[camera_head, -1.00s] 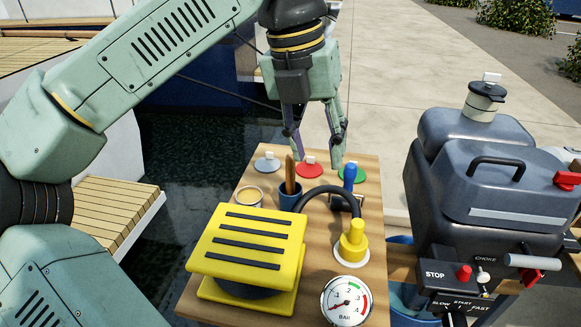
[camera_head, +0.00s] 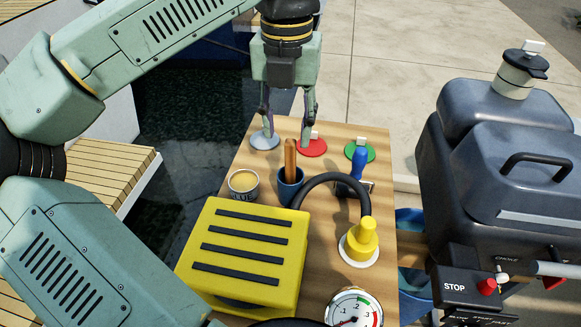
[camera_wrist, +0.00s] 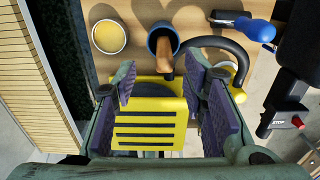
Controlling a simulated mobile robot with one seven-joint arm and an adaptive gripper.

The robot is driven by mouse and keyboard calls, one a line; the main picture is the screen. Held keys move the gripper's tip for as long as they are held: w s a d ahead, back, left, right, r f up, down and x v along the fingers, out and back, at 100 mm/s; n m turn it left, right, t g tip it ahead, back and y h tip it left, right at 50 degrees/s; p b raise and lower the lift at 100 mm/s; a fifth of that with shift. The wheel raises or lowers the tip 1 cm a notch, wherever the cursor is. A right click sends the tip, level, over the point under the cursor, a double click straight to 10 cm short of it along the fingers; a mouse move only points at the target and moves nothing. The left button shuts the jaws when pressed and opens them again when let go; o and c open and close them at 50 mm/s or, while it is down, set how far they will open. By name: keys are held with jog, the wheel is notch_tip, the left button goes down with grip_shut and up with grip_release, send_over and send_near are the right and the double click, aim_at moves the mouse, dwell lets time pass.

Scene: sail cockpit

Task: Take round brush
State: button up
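A brown wooden handle (camera_head: 290,160), likely the round brush's, stands upright in a blue cup (camera_head: 291,190) on the wooden table. Its lower end is hidden in the cup. In the wrist view the handle (camera_wrist: 165,56) rises from the blue cup (camera_wrist: 156,34) towards the camera and lies between the finger lines. My gripper (camera_head: 287,138) is open and empty, pointing down. In the head view its fingertips appear just above the handle's top, left and right of it. In the wrist view the purple finger pads (camera_wrist: 161,74) are wide apart. The handle shows no clear contact with them.
A glue tin (camera_head: 243,184) stands left of the cup. A yellow foot pump (camera_head: 248,250) with a black hose (camera_head: 330,180) is in front. A blue-handled tool (camera_head: 359,165) lies right. Grey, red (camera_head: 312,147) and green discs line the back. An outboard motor (camera_head: 500,150) stands right.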

aim_at(290, 139)
jog(key=f+p, duration=0.1)
jog(key=f, duration=0.4)
jog(key=shift+d, duration=0.2)
jog(key=shift+c, duration=0.3)
grip_shut()
